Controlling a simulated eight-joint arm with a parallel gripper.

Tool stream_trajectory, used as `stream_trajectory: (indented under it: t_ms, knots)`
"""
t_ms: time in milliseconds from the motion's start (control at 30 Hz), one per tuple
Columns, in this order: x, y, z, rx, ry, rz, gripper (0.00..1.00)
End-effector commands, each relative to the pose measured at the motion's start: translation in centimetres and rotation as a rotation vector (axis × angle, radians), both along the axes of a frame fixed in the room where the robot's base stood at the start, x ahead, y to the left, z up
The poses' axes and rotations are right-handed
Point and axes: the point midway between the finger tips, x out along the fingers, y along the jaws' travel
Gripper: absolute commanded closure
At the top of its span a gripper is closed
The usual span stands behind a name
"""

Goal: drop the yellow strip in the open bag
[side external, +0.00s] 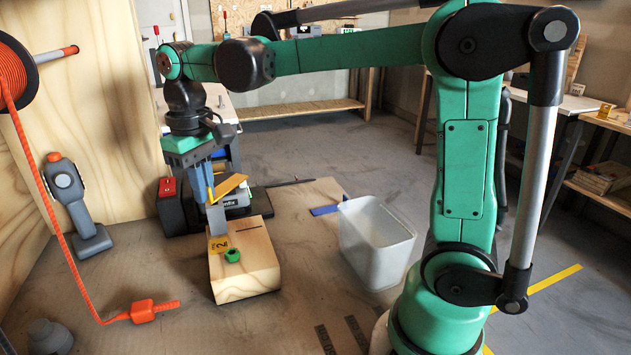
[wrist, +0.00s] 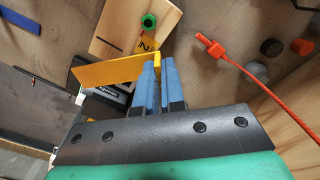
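The yellow strip (side external: 228,187) is held up above the far part of the wooden block. In the wrist view the strip (wrist: 108,70) sticks out to the left from the fingertips, with a short bent end between them. My gripper (side external: 214,203) points down with its blue fingers nearly together on that end; in the wrist view the fingertips (wrist: 160,68) are close together. A whitish, translucent, open-topped container (side external: 375,245) stands on the bench to the right of the gripper. It looks more like a stiff bin than a bag. The wrist view does not show it.
The wooden block (side external: 247,270) carries a green nut (side external: 232,255) and a yellow label (side external: 219,245). A blue strip (side external: 326,210) lies beside the container. An orange connector (side external: 143,311) on a cord and a grey handheld tool (side external: 75,200) are at left.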

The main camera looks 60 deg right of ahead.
Motion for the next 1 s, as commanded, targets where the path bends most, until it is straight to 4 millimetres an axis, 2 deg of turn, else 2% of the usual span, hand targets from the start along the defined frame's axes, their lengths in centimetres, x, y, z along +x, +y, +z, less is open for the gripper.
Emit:
stream_trajectory:
  t_ms: [267,367,467,567,667,800,1000]
  knots:
    - [-0.1,-0.2,0.0,0.000,0.000,-0.010,1.00]
    - [-0.4,-1.2,0.1,0.000,0.000,-0.088,1.00]
    - [-1.3,-3.5,0.4,0.000,0.000,-0.266,1.00]
    - [-3.1,-6.8,0.7,0.000,0.000,-0.549,1.00]
    - [-5.7,-10.3,1.1,0.000,0.000,-0.899,1.00]
    - [-10.0,-14.3,1.3,0.000,0.000,-1.410,1.00]
    - [-15.4,-17.5,1.4,0.000,0.000,-2.000,1.00]
